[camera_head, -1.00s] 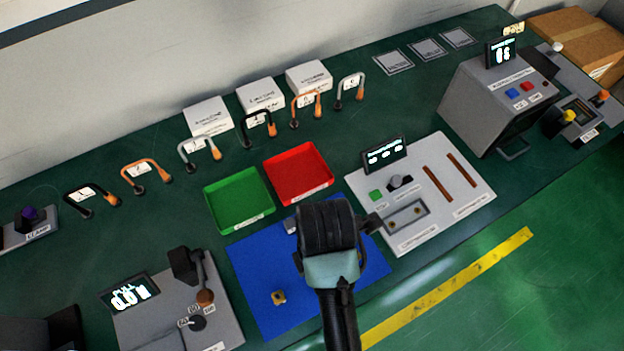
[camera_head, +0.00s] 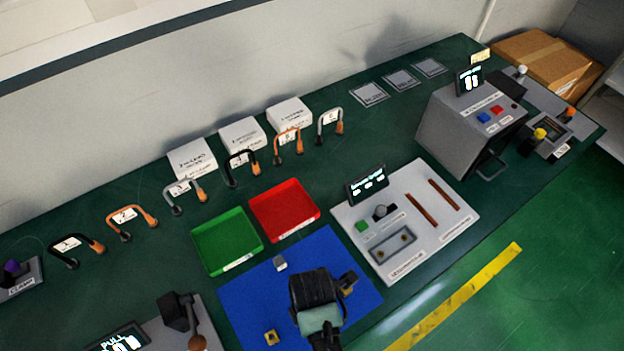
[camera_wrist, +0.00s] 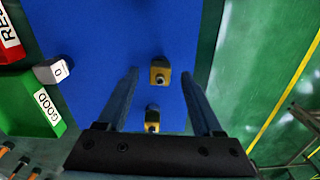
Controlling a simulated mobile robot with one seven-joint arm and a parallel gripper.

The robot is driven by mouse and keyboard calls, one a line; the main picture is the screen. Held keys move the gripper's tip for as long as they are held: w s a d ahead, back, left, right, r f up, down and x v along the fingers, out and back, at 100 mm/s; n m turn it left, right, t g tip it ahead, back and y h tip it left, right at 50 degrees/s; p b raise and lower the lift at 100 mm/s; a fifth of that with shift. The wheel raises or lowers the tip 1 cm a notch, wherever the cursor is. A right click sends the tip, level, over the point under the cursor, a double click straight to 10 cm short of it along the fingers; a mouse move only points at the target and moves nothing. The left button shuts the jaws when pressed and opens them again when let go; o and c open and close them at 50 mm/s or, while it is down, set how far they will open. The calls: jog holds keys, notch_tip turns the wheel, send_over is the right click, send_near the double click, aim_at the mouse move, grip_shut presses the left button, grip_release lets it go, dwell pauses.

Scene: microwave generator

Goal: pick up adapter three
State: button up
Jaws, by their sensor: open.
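Several arched cable pieces with white tags stand in a row at the back; the third from the left (camera_head: 184,194) is grey with an orange end. The tag numbers are too small to read surely, so I cannot tell which piece is adapter three. My gripper (camera_wrist: 160,76) is open and empty above the blue mat (camera_wrist: 103,25). In the wrist view, one brass block (camera_wrist: 160,72) shows between the fingertips and another (camera_wrist: 152,118) nearer the palm.
A green tray (camera_head: 228,240) and a red tray (camera_head: 284,210) stand behind the mat. A small white block (camera_head: 280,263) lies on the mat. A white test panel (camera_head: 405,220) and a grey machine (camera_head: 470,130) stand to the right. White boxes (camera_head: 240,137) stand behind the row.

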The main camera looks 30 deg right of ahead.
jog(key=shift+f, duration=0.55)
grip_shut()
